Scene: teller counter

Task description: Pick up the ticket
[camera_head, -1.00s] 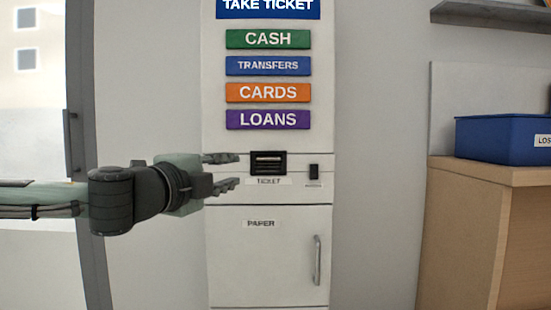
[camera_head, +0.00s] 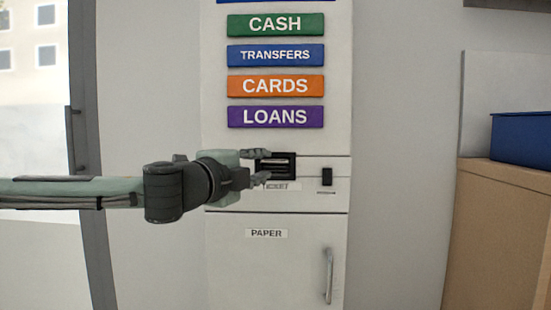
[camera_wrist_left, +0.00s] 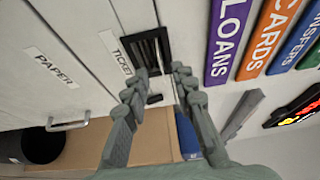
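The ticket machine (camera_head: 225,185) is a white cabinet with a black slot (camera_head: 283,165) above a "TICKET" label. The slot also shows in the left wrist view (camera_wrist_left: 151,48), with pale bars inside. I cannot make out a separate ticket in it. My left gripper (camera_head: 269,167) is open, its fingers pointing at the slot and overlapping its left part in the head view. In the left wrist view the fingertips (camera_wrist_left: 159,72) are apart, one on each side of the slot's near end, with no object visible between them. My right gripper is not in view.
Green, blue, orange and purple (camera_head: 275,117) service plates are above the slot. A small black fixture (camera_head: 327,177) is right of it. Below is the "PAPER" door with a handle (camera_head: 328,276). A wooden counter (camera_head: 505,230) with a blue bin (camera_head: 520,137) stands at the right.

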